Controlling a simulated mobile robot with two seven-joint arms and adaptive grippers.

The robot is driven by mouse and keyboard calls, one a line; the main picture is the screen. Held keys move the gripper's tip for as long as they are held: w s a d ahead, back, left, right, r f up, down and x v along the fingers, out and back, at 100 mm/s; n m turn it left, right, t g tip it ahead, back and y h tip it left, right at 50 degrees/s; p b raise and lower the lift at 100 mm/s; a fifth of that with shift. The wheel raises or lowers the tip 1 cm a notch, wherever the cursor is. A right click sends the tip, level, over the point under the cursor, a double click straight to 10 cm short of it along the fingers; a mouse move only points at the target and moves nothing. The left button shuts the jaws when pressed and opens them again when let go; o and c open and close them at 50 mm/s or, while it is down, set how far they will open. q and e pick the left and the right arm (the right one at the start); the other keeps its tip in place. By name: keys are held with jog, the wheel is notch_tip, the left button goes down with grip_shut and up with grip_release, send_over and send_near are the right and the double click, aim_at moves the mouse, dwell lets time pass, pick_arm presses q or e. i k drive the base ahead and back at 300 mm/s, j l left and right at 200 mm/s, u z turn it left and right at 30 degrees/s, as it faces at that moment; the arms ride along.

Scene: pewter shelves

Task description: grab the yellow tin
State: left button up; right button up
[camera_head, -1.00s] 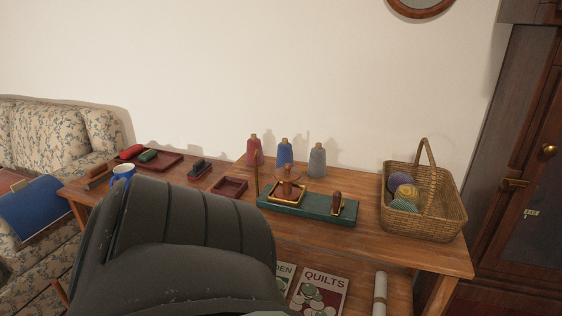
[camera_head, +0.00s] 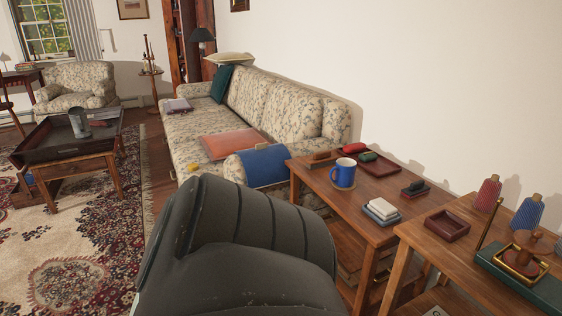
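No thing in view can be clearly made out as a yellow tin. A small yellow object (camera_head: 193,167) lies on the front of the floral sofa (camera_head: 318,125), near an orange-red flat item (camera_head: 232,144). It is too small to tell what it is. Neither of my grippers shows. A large dark grey ribbed part of my own body fills the lower middle and hides what is behind it.
A wooden table (camera_head: 372,222) at right bears a blue mug (camera_head: 343,173), coasters and trays. Another wooden table with thread cones stands beside it. A dark tray table (camera_head: 70,140) stands on the patterned rug (camera_head: 90,240) at left. Rug is open in front.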

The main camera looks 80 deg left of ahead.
aim_at(192, 167)
jog(key=u, duration=3.2)
jog(key=z, duration=0.3)
jog(key=i+j+z, duration=0.15)
jog(key=z, duration=0.2)
jog(key=i+j+z, duration=0.1)
jog(key=j+z, duration=0.25)
jog(key=i+j+z, duration=0.1)
jog(key=j+z, duration=0.25)
jog(key=i+j+z, duration=0.2)
jog(key=j, duration=0.3)
jog(key=j+z, duration=0.25)
jog(key=j, duration=0.2)
jog(key=j+z, duration=0.2)
jog(key=j, duration=2.1)
jog(key=k, duration=0.05)
